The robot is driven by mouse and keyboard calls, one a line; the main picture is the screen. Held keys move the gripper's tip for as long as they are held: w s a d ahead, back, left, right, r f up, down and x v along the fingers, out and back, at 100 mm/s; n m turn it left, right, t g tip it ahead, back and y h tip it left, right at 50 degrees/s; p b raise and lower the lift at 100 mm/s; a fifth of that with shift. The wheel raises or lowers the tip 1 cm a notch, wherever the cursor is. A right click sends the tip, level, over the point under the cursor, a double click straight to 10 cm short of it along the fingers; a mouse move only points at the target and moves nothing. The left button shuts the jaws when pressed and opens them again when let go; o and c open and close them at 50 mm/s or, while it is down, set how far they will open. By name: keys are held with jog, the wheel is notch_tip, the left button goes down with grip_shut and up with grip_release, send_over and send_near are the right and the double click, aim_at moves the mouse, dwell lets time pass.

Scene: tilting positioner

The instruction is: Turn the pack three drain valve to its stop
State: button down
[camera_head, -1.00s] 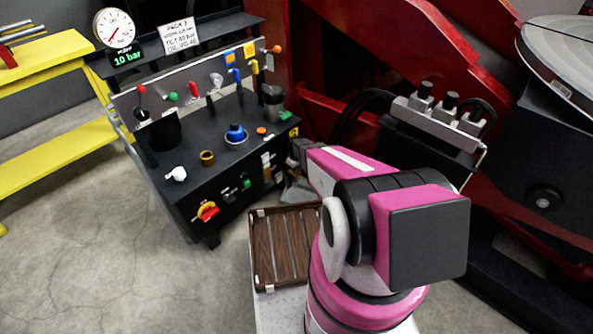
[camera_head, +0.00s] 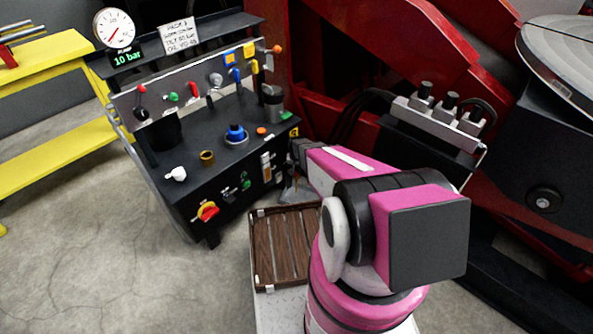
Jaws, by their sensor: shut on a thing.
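The pack three console (camera_head: 222,185) is a dark box with a sloping top, left of my arm. My pink arm reaches to its right front corner. My gripper (camera_head: 287,192) shows small and dark below the wrist, close to the console's lower right front. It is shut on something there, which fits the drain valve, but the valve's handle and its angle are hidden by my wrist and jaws. A sight glass (camera_head: 267,168) with brownish content is on the front face just left of the gripper. The sign (camera_head: 179,36) on the shelf reads pack 3.
Coloured levers line the back panel, and a gauge (camera_head: 114,28) stands above a 10 bar display. A brown slatted tray (camera_head: 285,214) lies below my wrist. Red machine frames (camera_head: 335,60) stand behind and right.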

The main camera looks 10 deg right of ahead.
jog(key=m, duration=0.4)
jog(key=shift+m, duration=2.2)
jog(key=c, duration=1.1)
grip_release()
notch_tip(320, 180, up, 11)
jog(key=s+r+n, duration=1.1)
jog(key=s+r, duration=1)
jog(key=r, duration=0.2)
jog(key=shift+s, duration=0.2)
